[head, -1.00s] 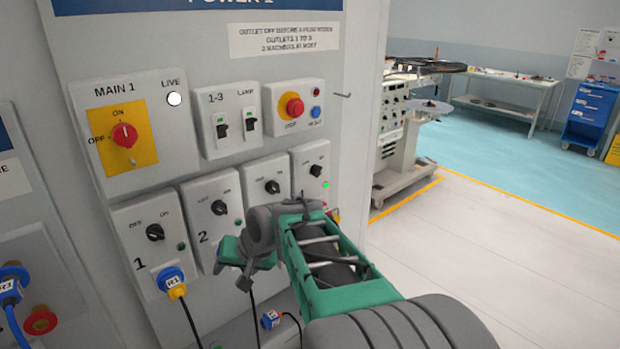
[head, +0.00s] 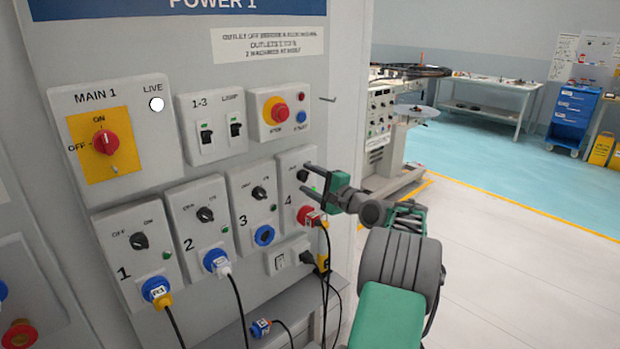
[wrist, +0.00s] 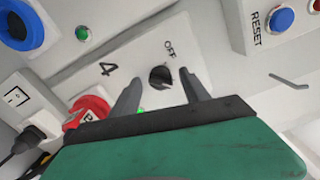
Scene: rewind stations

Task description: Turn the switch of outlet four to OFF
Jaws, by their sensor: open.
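The outlet four panel (head: 288,160) is the rightmost of the numbered row, and its "4" also shows in the wrist view. Its black rotary switch (wrist: 160,77) sits below the word OFF in the wrist view; I cannot tell its exact setting. A green lamp (wrist: 140,112) beside it is lit, partly hidden by a finger. A red plug (head: 309,215) is in the outlet's socket. My gripper (head: 306,178) is open in front of the panel, its fingers on either side of the switch in the wrist view. I cannot tell whether they touch it.
Outlets one (head: 136,245), two (head: 203,214) and three (head: 251,193) stand to the left. The red stop button (head: 279,112) and a metal hook (head: 327,100) are above. Cables hang below the outlets. The floor (head: 500,240) to the right is clear.

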